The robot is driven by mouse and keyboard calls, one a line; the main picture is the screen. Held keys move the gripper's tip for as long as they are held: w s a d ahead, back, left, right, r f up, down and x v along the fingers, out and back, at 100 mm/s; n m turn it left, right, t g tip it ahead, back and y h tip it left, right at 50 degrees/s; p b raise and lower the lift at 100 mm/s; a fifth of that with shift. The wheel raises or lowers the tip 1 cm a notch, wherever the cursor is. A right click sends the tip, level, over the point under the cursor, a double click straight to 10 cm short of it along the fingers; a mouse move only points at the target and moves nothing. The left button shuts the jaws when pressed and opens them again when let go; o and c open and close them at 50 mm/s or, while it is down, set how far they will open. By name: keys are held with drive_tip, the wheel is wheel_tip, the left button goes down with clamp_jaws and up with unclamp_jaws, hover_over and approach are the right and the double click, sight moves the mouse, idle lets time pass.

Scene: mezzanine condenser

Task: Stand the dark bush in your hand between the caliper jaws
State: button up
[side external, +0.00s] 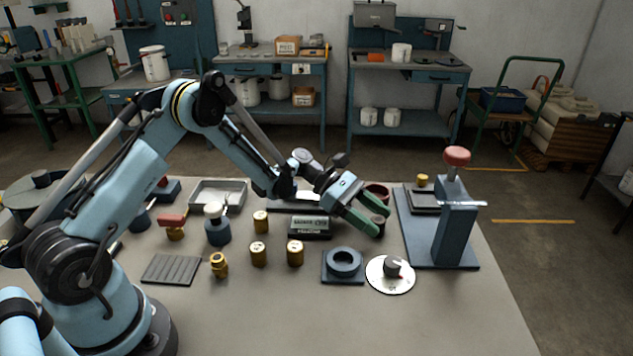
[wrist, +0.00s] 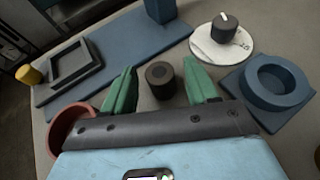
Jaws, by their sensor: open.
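The dark bush (wrist: 160,82), a short dark cylinder with a small round recess in its top, is between my gripper's green fingers in the wrist view. My gripper (wrist: 160,88) is open, with a gap showing on each side of the bush. The bush looks upright; whether it touches the table is hard to tell. In the side view my gripper (side external: 368,212) is low over the table and largely hides the bush. A black block with a pale lettered face (side external: 310,227) lies left of my gripper. I cannot clearly make out the caliper jaws.
A blue press stand (side external: 455,235) with a red knob is to the right. A blue ring block (side external: 343,262) and a white dial disc (side external: 390,283) lie in front. A reddish cup (wrist: 66,126) is close beside my gripper. Several brass pieces stand left; the front table is clear.

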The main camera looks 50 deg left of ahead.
drive_tip(key=v, duration=1.2)
drive_tip(key=shift+d+r, duration=0.15)
drive_tip(key=shift+s+r, duration=0.1)
drive_tip(key=shift+r, duration=0.1)
drive_tip(key=s+d+r+m+y, duration=0.2)
drive_tip(key=d+r+m+y, duration=0.1)
drive_tip(key=r+m, duration=0.1)
drive_tip(key=s+r+m+t+y, duration=0.3)
drive_tip(key=s+m+y, duration=0.6)
drive_tip(key=s+m, duration=0.6)
drive_tip(key=shift+s+d+m+y, duration=0.15)
drive_tip(key=shift+d+m+y, duration=0.25)
drive_tip(key=shift+m, duration=0.5)
drive_tip(key=shift+o, duration=0.4)
drive_tip(key=shift+s+r+t, duration=0.1)
drive_tip(key=shift+t, duration=0.2)
